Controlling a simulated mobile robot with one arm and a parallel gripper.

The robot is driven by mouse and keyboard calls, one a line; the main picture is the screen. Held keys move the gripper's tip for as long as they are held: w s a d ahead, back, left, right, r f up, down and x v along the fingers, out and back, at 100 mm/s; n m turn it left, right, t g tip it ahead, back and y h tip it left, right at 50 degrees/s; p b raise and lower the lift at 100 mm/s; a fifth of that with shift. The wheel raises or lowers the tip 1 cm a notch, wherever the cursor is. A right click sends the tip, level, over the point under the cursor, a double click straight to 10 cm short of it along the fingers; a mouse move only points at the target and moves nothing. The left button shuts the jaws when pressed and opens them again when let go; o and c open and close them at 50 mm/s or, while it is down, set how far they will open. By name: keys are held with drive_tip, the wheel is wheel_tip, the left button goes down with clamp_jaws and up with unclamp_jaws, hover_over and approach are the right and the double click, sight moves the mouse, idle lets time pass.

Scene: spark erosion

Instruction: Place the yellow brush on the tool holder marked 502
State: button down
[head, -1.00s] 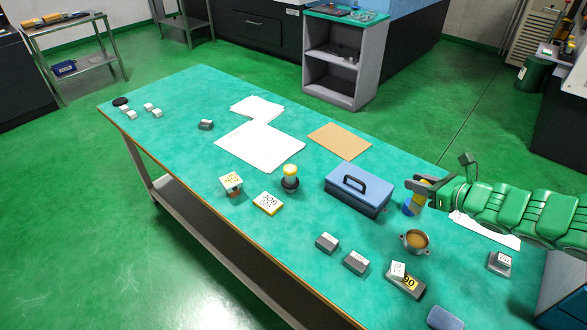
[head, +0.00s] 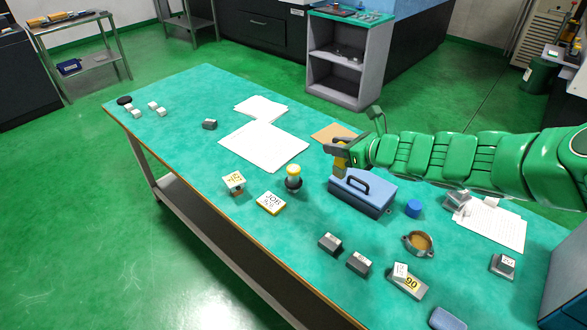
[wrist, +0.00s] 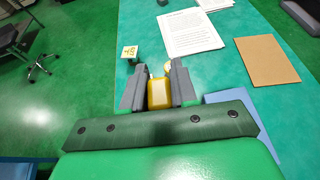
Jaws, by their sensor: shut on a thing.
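My gripper (head: 342,152) is above the blue toolbox in the head view. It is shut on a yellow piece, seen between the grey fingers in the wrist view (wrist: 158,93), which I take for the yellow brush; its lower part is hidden. A white and yellow block (head: 269,202) reads "JOB" with a number like 50-something, last digit unclear. Grey blocks with small labels, one at the right (head: 503,264), are too small to read. I cannot tell which thing is the holder marked 502.
The blue toolbox (head: 361,192) with a raised handle is just under my gripper. A yellow-topped jar (head: 293,177) and a white cube marked 45 (head: 233,182) stand to its left. A blue cylinder (head: 413,208) and a brown-filled cup (head: 419,243) are to its right.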

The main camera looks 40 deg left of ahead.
drive_tip(key=s+a+r+g, duration=0.1)
drive_tip(key=s+a+r, duration=0.2)
drive_tip(key=s+a, duration=0.35)
drive_tip(key=shift+n, duration=0.4)
drive_tip(key=shift+w+a+f, duration=1.45)
drive_tip(key=shift+a+f, duration=0.5)
drive_tip(key=shift+f, duration=0.2)
drive_tip(key=shift+w+a+f, duration=1.5)
drive_tip(key=shift+a+f, duration=0.5)
drive_tip(key=shift+f, duration=0.1)
drive_tip(key=shift+w+a+f, duration=1.45)
drive_tip(key=shift+a+f, duration=0.5)
drive_tip(key=shift+f, duration=0.2)
drive_tip(key=shift+f, duration=0.1)
drive_tip(key=c, duration=0.9)
unclamp_jaws()
